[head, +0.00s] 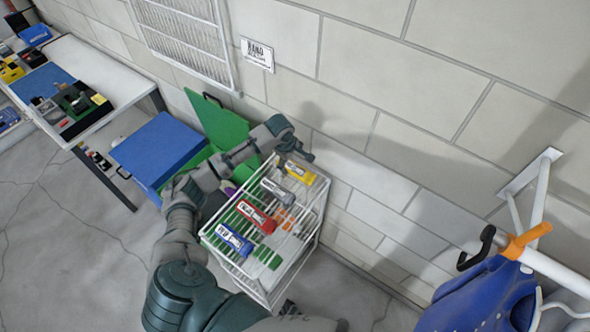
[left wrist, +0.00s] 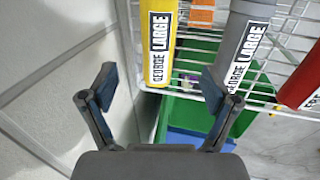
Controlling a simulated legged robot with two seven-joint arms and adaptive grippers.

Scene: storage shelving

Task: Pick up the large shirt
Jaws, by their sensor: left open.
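A white wire basket (head: 262,292) holds several rolled shirts: a yellow one (head: 300,173), a grey one (head: 277,191), a red one (head: 256,216) and a blue one (head: 234,241). In the left wrist view, the labels on the yellow roll (left wrist: 159,45) and the grey roll (left wrist: 240,50) read "GEORGE LARGE". The red roll (left wrist: 303,80) is cut off at the right edge. My left gripper (head: 297,152) is at the basket's far end, close to the yellow roll. Its jaws (left wrist: 162,88) are open and empty, with the yellow roll's end ahead between them. My right gripper is not seen.
A blue bin (head: 160,150) and a green bin (head: 222,122) stand left of the basket. A block wall (head: 380,110) runs close behind. At right, a blue garment (head: 480,300) hangs from a white rail (head: 560,275) on an orange hanger (head: 524,240). A table (head: 125,85) stands upper left.

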